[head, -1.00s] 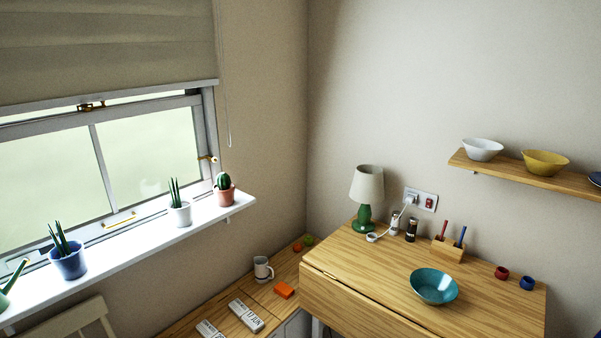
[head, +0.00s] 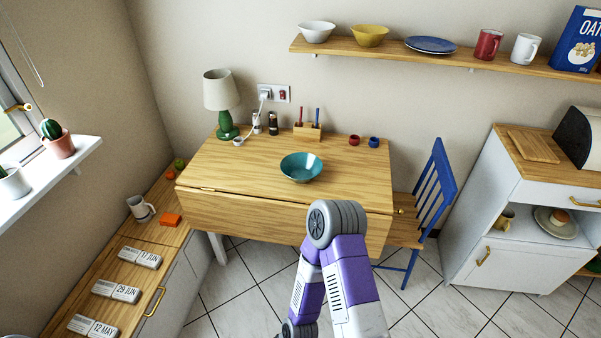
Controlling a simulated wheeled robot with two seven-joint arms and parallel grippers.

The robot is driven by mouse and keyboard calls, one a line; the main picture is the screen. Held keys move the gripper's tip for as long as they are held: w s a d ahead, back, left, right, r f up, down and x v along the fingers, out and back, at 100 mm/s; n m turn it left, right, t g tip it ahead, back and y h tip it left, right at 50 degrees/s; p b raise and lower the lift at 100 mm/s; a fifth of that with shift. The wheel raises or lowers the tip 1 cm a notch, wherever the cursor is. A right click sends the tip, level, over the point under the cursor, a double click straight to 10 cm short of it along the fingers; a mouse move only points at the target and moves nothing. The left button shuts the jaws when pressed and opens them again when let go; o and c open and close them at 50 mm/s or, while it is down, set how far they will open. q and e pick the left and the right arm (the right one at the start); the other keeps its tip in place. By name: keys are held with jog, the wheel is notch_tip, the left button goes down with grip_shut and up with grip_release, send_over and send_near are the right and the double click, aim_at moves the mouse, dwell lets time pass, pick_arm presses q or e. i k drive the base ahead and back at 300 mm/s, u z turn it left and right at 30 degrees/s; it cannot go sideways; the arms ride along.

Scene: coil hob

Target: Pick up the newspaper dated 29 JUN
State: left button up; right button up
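The newspaper dated 29 JUN (head: 116,291) lies on the wooden counter at the lower left of the head view, its date label facing up. It is the middle of a row of three similar white-and-grey folded papers. The one dated 17 JUN (head: 140,257) lies behind it and the one dated 12 MAY (head: 92,326) in front, near the bottom edge. Neither gripper shows. Only a bent purple and grey arm of mine is in view at the bottom centre, well to the right of the papers.
The drop-leaf table (head: 237,170) with a teal bowl (head: 301,167) is to the right. A blue chair (head: 430,200) stands beyond it. The tiled floor before the counter looks clear.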

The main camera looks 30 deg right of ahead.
aim_at(123, 293)
jog(key=u, duration=0.9)
jog(key=i, duration=1.25)
jog(key=u, duration=0.45)
